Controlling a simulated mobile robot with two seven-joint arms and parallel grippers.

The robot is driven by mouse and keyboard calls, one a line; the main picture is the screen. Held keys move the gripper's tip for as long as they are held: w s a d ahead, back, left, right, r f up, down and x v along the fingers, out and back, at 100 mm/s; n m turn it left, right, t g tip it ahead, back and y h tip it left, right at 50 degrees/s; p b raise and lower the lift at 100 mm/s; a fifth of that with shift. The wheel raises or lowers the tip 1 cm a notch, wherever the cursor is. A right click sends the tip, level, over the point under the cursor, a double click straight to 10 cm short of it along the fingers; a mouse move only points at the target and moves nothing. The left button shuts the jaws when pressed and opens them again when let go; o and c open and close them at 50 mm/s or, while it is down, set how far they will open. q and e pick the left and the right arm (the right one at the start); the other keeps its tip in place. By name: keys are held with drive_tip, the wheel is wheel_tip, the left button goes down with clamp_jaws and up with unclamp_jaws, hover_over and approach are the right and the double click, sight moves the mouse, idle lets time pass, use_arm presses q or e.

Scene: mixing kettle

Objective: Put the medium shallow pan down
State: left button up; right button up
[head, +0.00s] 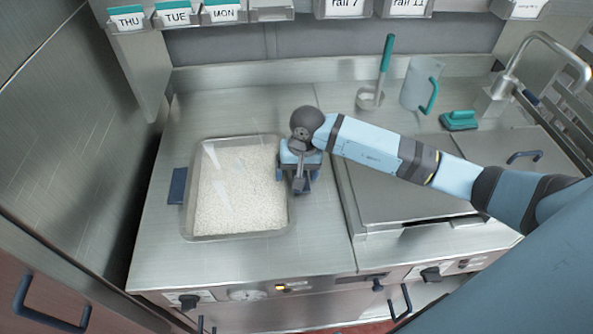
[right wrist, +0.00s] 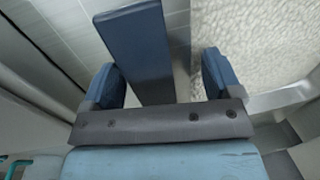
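The medium shallow pan (head: 240,237) is a clear-rimmed rectangular pan filled with white grains. It appears to rest level on the steel worktop, left of centre in the head view. One blue handle (head: 177,186) shows at its left side. My right gripper (head: 300,183) is at the pan's right edge, pointing down. In the right wrist view a blue handle (right wrist: 137,45) runs between the spread fingers of my right gripper (right wrist: 162,80), with a visible gap on the right finger's side. White grains (right wrist: 265,45) show beyond it. My left gripper is not in view.
A closed steel lid (head: 400,205) lies right of the pan. A clear jug (head: 421,84), a teal-handled ladle (head: 386,55), a teal brush (head: 459,121) and a tap (head: 545,45) are at the back right. Bare worktop (head: 260,262) lies in front of the pan.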

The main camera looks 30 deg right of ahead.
wheel_tip(320, 180, up, 12)
drive_tip(key=d+b, duration=0.1)
drive_tip(key=shift+s+d+b, duration=0.3)
drive_tip(key=shift+s, duration=0.05)
drive_tip(key=shift+f, duration=0.1)
idle(0.4)
